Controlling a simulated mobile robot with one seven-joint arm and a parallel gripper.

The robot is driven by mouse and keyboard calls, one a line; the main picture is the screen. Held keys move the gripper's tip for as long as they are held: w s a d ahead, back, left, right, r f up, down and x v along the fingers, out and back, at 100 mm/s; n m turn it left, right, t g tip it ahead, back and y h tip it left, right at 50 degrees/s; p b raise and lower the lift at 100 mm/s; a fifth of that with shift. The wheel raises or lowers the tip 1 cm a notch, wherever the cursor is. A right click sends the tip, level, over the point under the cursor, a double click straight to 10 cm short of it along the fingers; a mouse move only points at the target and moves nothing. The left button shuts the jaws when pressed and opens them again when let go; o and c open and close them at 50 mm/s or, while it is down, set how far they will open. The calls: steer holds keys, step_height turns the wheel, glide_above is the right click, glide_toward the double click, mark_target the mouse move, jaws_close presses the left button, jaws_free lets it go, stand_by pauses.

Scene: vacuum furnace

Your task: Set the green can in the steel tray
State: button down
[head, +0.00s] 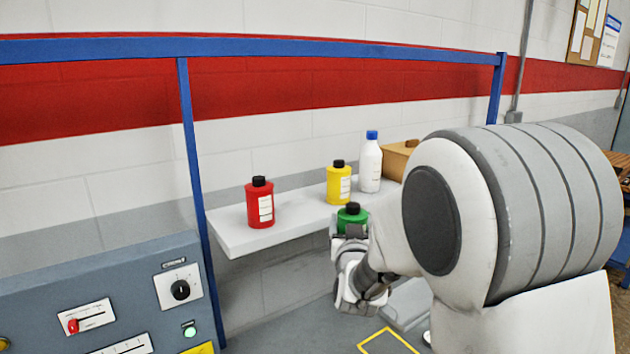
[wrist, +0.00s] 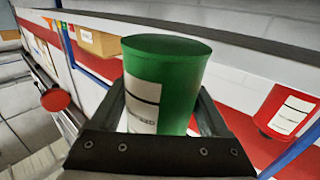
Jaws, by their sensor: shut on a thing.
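The green can (head: 352,218) with a black cap is in my gripper (head: 352,234), in front of the shelf and below its top. In the wrist view the green can (wrist: 178,85) with its white label stands between the two fingers of my gripper (wrist: 162,105), which are shut on it. A light grey, flat object (head: 406,303) lies low beside my arm and is partly hidden by it. I cannot tell whether it is the steel tray.
A white shelf (head: 240,238) holds a red can (head: 259,204), a yellow can (head: 339,184), a white bottle with a blue cap (head: 370,165) and a cardboard box (head: 397,160). A blue frame post (head: 196,170) and control panel (head: 120,285) stand left. A yellow outline (head: 375,341) marks the grey surface.

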steer(key=s+d+f, duration=0.2)
steer(key=s+f, duration=0.1)
steer(key=f, duration=0.5)
steer(key=s+d+f, duration=0.2)
steer(key=f, duration=0.6)
steer(key=s+d+f+y, duration=0.1)
steer(key=s+d+f, duration=0.1)
steer(key=f, duration=0.6)
steer(key=shift+s+f+n+b, duration=0.25)
steer(key=shift+s+n+b, duration=0.15)
steer(key=shift+s, duration=0.45)
steer(key=shift+w+f+y+b, duration=0.1)
steer(key=shift+f+y+b, duration=0.05)
steer(key=shift+y+b, duration=0.2)
